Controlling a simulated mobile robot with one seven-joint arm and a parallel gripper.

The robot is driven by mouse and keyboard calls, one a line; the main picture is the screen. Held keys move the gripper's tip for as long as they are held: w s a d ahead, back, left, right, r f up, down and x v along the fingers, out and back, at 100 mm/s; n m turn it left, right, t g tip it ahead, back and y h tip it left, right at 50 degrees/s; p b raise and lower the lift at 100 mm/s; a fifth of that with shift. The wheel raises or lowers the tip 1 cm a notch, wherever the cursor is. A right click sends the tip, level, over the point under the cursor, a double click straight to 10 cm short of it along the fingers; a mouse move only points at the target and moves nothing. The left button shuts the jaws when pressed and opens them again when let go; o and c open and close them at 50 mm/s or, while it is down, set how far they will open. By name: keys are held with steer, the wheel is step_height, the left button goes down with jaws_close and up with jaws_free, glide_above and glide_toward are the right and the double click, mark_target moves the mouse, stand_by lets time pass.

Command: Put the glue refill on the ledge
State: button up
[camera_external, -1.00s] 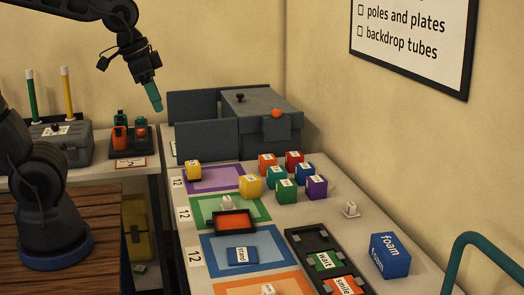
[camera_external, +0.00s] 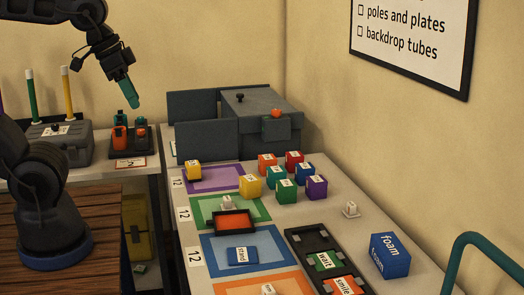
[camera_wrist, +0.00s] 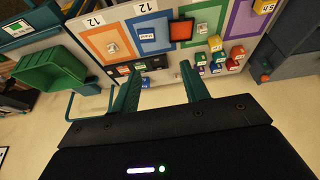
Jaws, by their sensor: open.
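My gripper (camera_external: 129,93) hangs in the air at the upper left, its teal fingers pointing down, above and near a dark rack (camera_external: 129,151). In the wrist view my gripper (camera_wrist: 160,67) has its fingers spread with nothing between them. The rack holds small orange bottles (camera_external: 120,138) and teal-topped pieces (camera_external: 122,117). I cannot tell which item, if any, is the glue refill. No surface is clearly marked as the ledge.
A grey toolbox (camera_external: 62,147) sits left of the rack, with green (camera_external: 31,97) and yellow (camera_external: 67,92) tubes behind. Coloured blocks (camera_external: 250,184), mats (camera_external: 272,244) and a blue foam box (camera_external: 390,255) occupy the white table.

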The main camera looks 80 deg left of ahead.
steer(key=w+a+f+n+g, duration=0.25)
steer(key=w+f+n, duration=0.2)
steer(key=w, duration=0.45)
steer(key=n+g+h, duration=0.1)
steer(key=n+g, duration=0.1)
steer(key=n, duration=1.1)
glide_above(227, 198)
steer(key=f, duration=2.8)
steer(key=shift+s+a, duration=0.3)
steer(key=shift+w+d+f, duration=0.1)
steer(key=shift+w+f, duration=0.05)
steer(key=shift+f, duration=1.25)
steer(key=shift+w+d+f, duration=0.1)
steer(key=shift+w+f, duration=0.05)
steer(key=shift+f, duration=1.2)
steer(key=shift+c, duration=0.4)
jaws_close()
